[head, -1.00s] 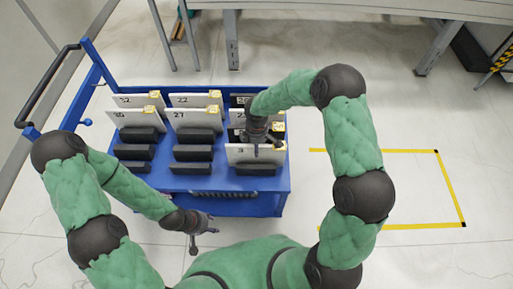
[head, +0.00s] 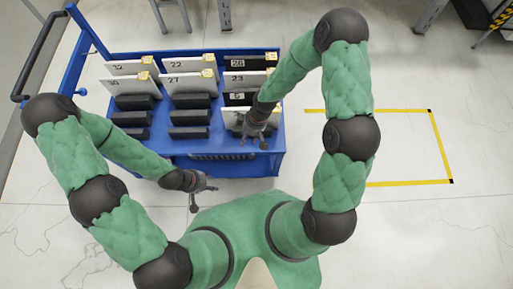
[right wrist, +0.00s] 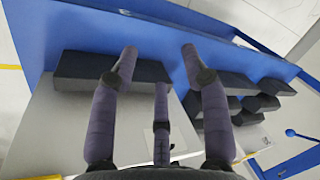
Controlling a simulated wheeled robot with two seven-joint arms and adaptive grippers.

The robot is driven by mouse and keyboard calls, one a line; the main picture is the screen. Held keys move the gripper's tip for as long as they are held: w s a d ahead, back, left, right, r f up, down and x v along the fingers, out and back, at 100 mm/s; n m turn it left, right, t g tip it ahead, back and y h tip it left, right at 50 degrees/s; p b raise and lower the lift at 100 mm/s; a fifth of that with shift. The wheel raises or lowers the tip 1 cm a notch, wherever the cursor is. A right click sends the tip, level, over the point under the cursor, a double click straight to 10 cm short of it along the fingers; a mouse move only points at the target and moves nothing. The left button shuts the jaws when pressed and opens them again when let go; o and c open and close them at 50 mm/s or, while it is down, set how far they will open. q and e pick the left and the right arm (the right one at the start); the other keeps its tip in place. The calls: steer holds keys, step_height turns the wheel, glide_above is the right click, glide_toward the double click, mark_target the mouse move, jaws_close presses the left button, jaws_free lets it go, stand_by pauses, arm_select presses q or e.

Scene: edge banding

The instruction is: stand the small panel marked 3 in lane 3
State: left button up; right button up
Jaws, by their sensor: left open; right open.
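A small pale panel (head: 230,118) stands in the front of the right-hand column of the blue cart, against a black block. Its number is hidden now; it read 3 in the earlier head view. My right gripper (head: 255,143) is open at the right part of this panel, covering some of it. In the right wrist view, the spread fingers (right wrist: 160,60) reach past a large pale panel face (right wrist: 60,125), with a black block (right wrist: 85,70) beyond; nothing is held. My left gripper (head: 205,186) is open and empty in front of the cart.
The blue cart (head: 225,165) carries several panels, marked 32, 22, 26, 30, 27 and 23, above rows of black blocks (head: 190,132). A yellow floor outline (head: 440,150) encloses clear floor on the right.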

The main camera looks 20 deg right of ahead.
steer(key=s+f+m, duration=0.5)
steer(key=s+m, duration=0.4)
steer(key=s, duration=0.3)
steer(key=shift+s+m+t+y, duration=0.15)
steer(key=shift+m+t+y, duration=0.15)
steer(key=shift+t, duration=0.1)
